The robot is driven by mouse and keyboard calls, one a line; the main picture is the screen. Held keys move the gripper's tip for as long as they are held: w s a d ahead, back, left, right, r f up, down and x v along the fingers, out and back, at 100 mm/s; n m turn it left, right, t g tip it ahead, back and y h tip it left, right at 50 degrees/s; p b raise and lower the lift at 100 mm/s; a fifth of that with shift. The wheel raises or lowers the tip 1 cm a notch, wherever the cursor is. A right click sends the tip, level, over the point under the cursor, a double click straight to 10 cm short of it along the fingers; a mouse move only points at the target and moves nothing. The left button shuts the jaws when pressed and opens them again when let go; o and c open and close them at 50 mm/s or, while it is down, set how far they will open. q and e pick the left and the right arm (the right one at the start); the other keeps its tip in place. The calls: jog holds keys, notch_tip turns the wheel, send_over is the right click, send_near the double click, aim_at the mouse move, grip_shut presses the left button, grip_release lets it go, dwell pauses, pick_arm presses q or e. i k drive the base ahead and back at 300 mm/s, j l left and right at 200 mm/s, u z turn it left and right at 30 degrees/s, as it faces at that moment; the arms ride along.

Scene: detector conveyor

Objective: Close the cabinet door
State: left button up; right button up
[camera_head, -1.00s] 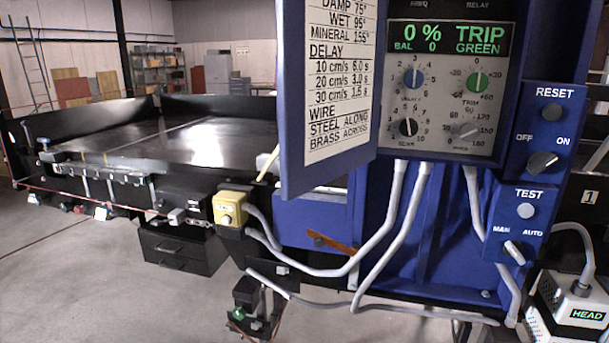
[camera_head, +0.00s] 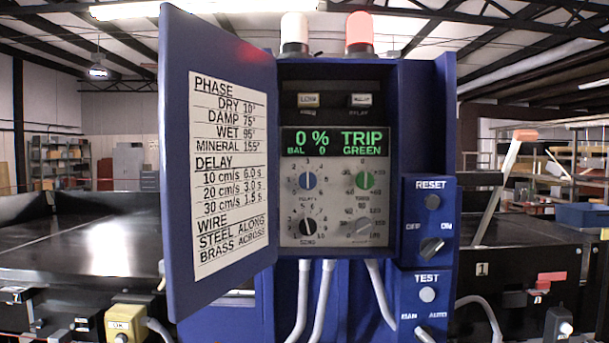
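The blue cabinet (camera_head: 427,110) stands in the middle of the head view. Its door (camera_head: 178,160) is hinged on the left side and stands wide open toward me and to the left. A white settings sheet (camera_head: 230,165) is fixed on the door's inner face. Inside the cabinet is a grey control panel (camera_head: 333,255) with several knobs and a green-lettered display (camera_head: 336,142) reading 0 % TRIP. Neither of my grippers shows in the view.
A RESET box (camera_head: 430,215) and a TEST box (camera_head: 427,290) are mounted at the cabinet's right. A white lamp (camera_head: 294,30) and a red lamp (camera_head: 359,32) stand on top. Grey cables (camera_head: 325,295) hang below. A black conveyor (camera_head: 95,245) lies left; a yellow box (camera_head: 125,323) sits below.

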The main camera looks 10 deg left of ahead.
aim_at(218, 96)
jog(key=i+j+z, duration=0.15)
jog(key=j+z, duration=0.35)
jog(key=i+j+z, duration=0.1)
jog(key=j+z, duration=0.25)
jog(key=z, duration=0.15)
jog(key=j+z, duration=0.3)
jog(key=j, duration=1.55)
jog(key=k+l, duration=0.25)
jog(key=l, duration=0.15)
